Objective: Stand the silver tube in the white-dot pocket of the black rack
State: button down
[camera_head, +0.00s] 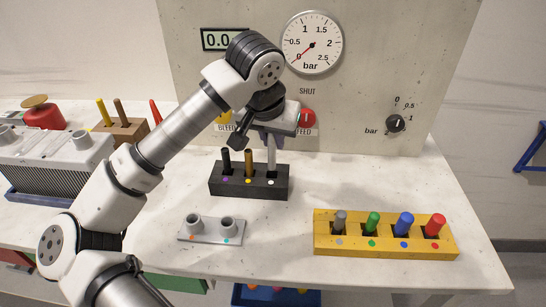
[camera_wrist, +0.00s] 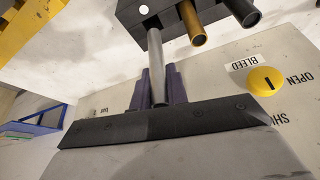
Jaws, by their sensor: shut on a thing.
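The black rack (camera_head: 258,193) stands on the bench below the panel, with purple, yellow and white dots along its front. The silver tube (camera_head: 271,158) is upright over the white-dot pocket at the rack's right end. My gripper (camera_head: 270,138) is shut on its upper part. In the wrist view the silver tube (camera_wrist: 155,52) runs from between my purple fingers (camera_wrist: 159,88) to the rack (camera_wrist: 128,12), beside the white dot (camera_wrist: 144,9). Its lower end appears to be in that pocket; how deep is hidden. A black tube (camera_head: 226,161) and a bronze tube (camera_head: 249,163) fill the other pockets.
A grey two-socket plate (camera_head: 210,239) lies in front of the rack. A yellow rack (camera_head: 325,243) with several coloured pegs is at right.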

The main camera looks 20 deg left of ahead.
aim_at(273, 158)
jog(key=shift+f, duration=2.9)
jog(key=shift+f, duration=0.2)
jog(key=c, duration=1.4)
grip_release()
jog(key=shift+r, duration=0.1)
jog(key=shift+r+p, duration=0.25)
jog(key=shift+p, duration=0.1)
jog(key=b+v, duration=0.2)
jog(key=v, duration=0.9)
jog(key=shift+s+r, duration=0.1)
jog(key=shift+r, duration=0.3)
